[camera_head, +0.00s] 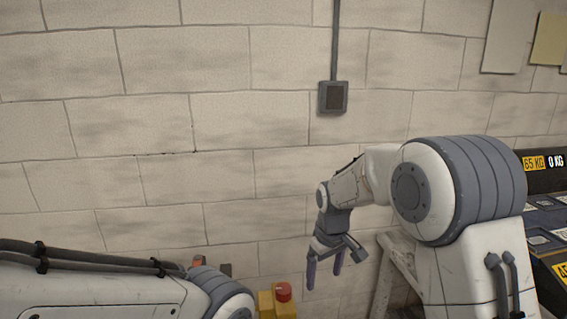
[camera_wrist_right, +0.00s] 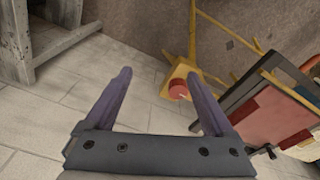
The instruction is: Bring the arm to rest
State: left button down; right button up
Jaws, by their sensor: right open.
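My right gripper (camera_head: 325,270) hangs down in front of the wall in the head view, with its fingers apart and nothing between them. In the right wrist view the two fingers of the right gripper (camera_wrist_right: 165,100) are spread, with bare floor and part of a yellow stand beyond them. The right arm (camera_head: 455,190) bends down from the right side. My left arm (camera_head: 90,295) enters at the lower left, and its gripper is not visible.
A red button on a yellow stand (camera_head: 277,303) is left of the right gripper; the button (camera_wrist_right: 178,89) also shows in the wrist view. A wooden bench (camera_head: 395,262) stands behind the right arm. A dark rack (camera_head: 550,215) is at far right.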

jog(key=s+d+f+m+t, duration=0.1)
jog(key=s+d+m, duration=0.25)
jog(key=s, duration=0.45)
jog(key=s+d+f+m, duration=0.1)
jog(key=s+d+m, duration=0.3)
jog(key=s, duration=0.5)
jog(key=s+a+r+n+g, duration=0.1)
jog(key=s+a+r+n, duration=0.1)
jog(key=s+a+n, duration=0.2)
jog(key=s+a+r+n+g, duration=0.1)
jog(key=s+a+r+n, duration=0.2)
jog(key=s+a, duration=0.5)
jog(key=shift+s+a+r+n+y, duration=0.35)
jog(key=shift+s+n+y, duration=0.05)
jog(key=shift+s+n, duration=0.5)
